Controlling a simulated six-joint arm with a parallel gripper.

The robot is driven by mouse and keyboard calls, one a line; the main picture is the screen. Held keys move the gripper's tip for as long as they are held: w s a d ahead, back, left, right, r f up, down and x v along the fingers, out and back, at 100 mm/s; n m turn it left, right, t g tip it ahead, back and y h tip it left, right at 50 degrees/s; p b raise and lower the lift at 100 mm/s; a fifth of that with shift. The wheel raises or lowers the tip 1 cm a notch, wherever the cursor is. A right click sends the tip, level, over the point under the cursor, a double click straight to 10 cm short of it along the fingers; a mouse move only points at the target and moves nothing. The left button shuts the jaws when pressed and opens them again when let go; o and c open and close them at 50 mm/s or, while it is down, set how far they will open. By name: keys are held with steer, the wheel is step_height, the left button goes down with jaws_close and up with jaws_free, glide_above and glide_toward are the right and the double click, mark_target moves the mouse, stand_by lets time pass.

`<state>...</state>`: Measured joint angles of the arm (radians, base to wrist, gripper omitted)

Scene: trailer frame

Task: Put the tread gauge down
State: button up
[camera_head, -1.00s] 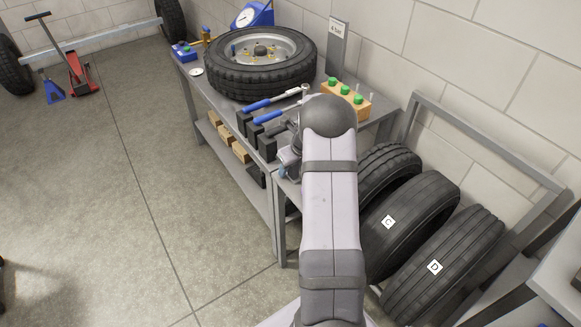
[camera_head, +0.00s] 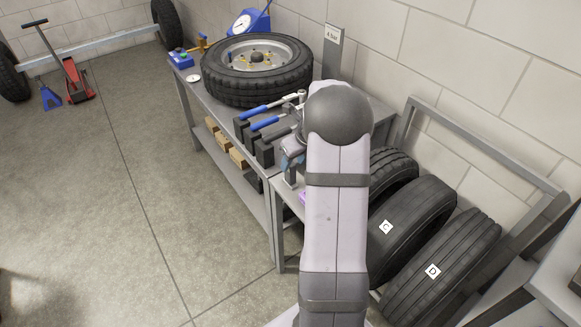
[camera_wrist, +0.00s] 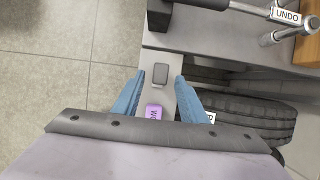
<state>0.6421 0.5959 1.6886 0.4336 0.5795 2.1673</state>
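A small purple object (camera_wrist: 153,112) with dark lettering, which I take for the tread gauge, lies on a narrow grey surface (camera_wrist: 185,108) in the wrist view. It is between the two blue fingers of my gripper (camera_wrist: 156,92), with a gap on each side. My gripper is open. A purple bit also shows in the head view (camera_head: 302,196), beside my arm at the near end of the bench.
The bench (camera_head: 205,98) carries a wheel (camera_head: 255,85), blue-handled wrenches (camera_head: 266,106) and black blocks (camera_head: 264,153). Tyres marked C (camera_head: 410,220) and D (camera_head: 440,270) lean in a rack at right.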

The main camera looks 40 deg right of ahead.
steer(key=s+a+r+n+g, duration=0.1)
steer(key=s+a+n, duration=0.2)
steer(key=a+n, duration=0.3)
steer(key=s+a+r+n+g, duration=0.1)
steer(key=s+a+n, duration=0.2)
steer(key=a+n, duration=0.25)
steer(key=s+a+r+n, duration=0.2)
steer(key=s+a+n, duration=0.1)
steer(key=a+n, duration=0.3)
steer(key=s+a+f+n+g, duration=0.1)
steer(key=s+a+n, duration=0.3)
steer(key=s+n, duration=0.3)
steer(key=s+a+f+n+g, duration=0.1)
steer(key=s+a+n, duration=0.4)
steer(key=n, duration=0.6)
steer(key=s, duration=0.2)
steer(key=shift+s+a+g, duration=0.15)
steer(key=shift+s+g, duration=0.15)
steer(key=shift+r+n, duration=0.15)
steer(key=shift+n, duration=0.1)
